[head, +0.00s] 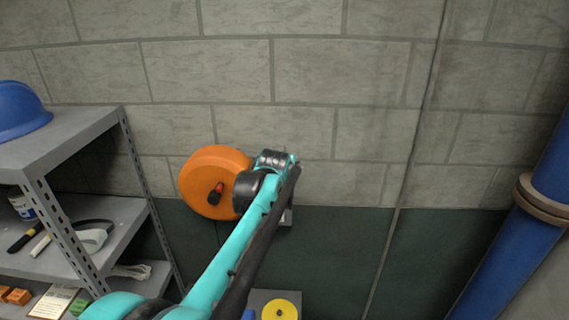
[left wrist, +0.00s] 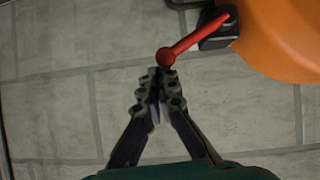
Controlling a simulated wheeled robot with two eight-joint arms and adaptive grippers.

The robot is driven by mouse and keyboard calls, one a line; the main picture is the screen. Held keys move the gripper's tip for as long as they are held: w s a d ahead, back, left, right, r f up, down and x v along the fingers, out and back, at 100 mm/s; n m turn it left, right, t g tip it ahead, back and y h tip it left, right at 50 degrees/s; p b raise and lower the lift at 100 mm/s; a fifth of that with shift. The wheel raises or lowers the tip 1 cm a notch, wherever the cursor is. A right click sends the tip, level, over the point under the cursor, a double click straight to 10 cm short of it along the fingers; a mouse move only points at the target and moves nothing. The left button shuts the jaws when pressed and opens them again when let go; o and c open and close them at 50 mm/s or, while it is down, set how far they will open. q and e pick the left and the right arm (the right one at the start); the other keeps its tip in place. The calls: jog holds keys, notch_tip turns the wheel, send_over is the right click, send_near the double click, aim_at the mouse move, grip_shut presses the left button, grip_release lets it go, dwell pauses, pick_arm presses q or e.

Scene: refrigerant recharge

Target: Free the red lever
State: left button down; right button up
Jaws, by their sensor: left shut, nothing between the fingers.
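The red lever (left wrist: 192,40) shows in the left wrist view as a rod with a ball end, running from a black mount (left wrist: 218,32) at the edge of an orange round body (left wrist: 285,35). My left gripper (left wrist: 158,73) is shut and empty. Its fingertips lie right beside the lever's ball end; I cannot tell whether they touch. In the head view the orange body (head: 200,171) is on the wall, with a small red piece (head: 219,187) on its face. My left arm covers its right side there and hides the gripper. My right gripper is not in view.
A grey shelf (head: 85,148) with a blue helmet (head: 18,110) and tools stands at the left. A blue pipe (head: 520,245) runs down at the right. A yellow disc (head: 280,310) is low in the middle. The wall right of my arm is clear.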

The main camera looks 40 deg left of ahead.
pick_arm(q)
jog(key=shift+s+a+f, duration=0.2)
jog(key=shift+s+a, duration=0.05)
jog(key=shift+a, duration=0.35)
jog(key=shift+s+a+f, duration=0.15)
jog(key=shift+s+a, duration=0.1)
jog(key=shift+a, duration=0.3)
jog(key=shift+w, duration=0.1)
jog(key=shift+s+d+r, duration=0.15)
jog(key=shift+s, duration=0.05)
jog(key=shift+s+r, duration=0.15)
jog(key=shift+s, duration=0.15)
jog(key=shift+s+a, duration=0.25)
jog(key=shift+a, duration=0.05)
jog(key=shift+w, duration=0.1)
jog(key=s+d+r, duration=0.4)
jog(key=s+r, duration=0.1)
jog(key=r, duration=0.2)
jog(key=shift+s+r, duration=0.2)
jog(key=shift+r, duration=0.1)
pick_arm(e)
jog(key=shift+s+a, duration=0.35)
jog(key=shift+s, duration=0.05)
